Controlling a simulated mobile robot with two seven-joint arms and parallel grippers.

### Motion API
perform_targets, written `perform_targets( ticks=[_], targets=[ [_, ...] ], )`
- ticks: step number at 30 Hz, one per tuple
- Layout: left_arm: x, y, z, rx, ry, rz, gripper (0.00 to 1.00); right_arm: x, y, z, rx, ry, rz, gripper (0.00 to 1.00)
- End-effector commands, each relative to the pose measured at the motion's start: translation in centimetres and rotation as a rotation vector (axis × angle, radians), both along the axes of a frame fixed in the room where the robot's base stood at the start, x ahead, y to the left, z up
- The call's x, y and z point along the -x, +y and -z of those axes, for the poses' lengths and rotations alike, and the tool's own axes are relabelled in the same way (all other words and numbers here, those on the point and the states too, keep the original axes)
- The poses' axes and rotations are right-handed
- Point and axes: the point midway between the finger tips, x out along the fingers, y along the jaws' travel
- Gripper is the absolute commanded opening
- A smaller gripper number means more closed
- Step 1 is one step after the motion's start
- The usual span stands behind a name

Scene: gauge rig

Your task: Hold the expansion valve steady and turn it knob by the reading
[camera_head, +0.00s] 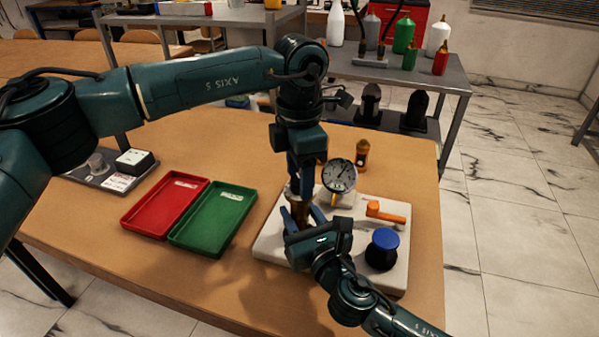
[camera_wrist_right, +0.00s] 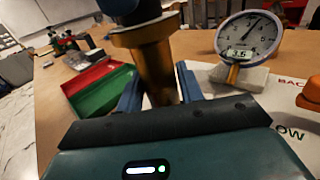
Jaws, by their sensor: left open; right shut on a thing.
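The expansion valve (camera_head: 299,211) is a brass, upright body on the white board (camera_head: 270,245). It also shows in the right wrist view (camera_wrist_right: 157,78), with a wider brass collar near its top. My right gripper (camera_head: 304,221) is shut on the valve's body, a blue finger on each side. My left gripper (camera_head: 303,186) is open, pointing down over the valve's top; its fingers hide most of the knob there. The round gauge (camera_head: 339,176) stands just behind the valve. In the right wrist view its display (camera_wrist_right: 240,53) seems to read 3.6, its needle pointing up and right.
An orange handle (camera_head: 386,212) and a blue-topped black knob (camera_head: 382,247) sit on the board's right. A small amber bottle (camera_head: 362,154) stands behind. Red (camera_head: 165,205) and green (camera_head: 213,217) trays lie left, with a grey tray (camera_head: 110,172) beyond. The table's front left is bare.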

Motion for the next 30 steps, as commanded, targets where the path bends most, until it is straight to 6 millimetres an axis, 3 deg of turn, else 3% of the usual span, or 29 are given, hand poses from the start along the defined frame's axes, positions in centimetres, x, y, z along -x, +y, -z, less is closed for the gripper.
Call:
perform_targets(
  ticks=[12,18,30],
  targets=[
    [0.0,-0.1,-8.0,0.002,-0.004,0.000,0.52,0.0,0.0,0.1,0.001,0.002,0.001,0.07],
    [0.0,0.0,-10.9,0.001,-0.003,0.000,0.52,0.0,0.0,0.1,0.001,0.002,0.001,0.07],
    [0.0,0.0,-11.7,0.000,0.000,0.000,0.52,0.0,0.0,0.1,0.001,0.002,0.001,0.07]
  ],
)
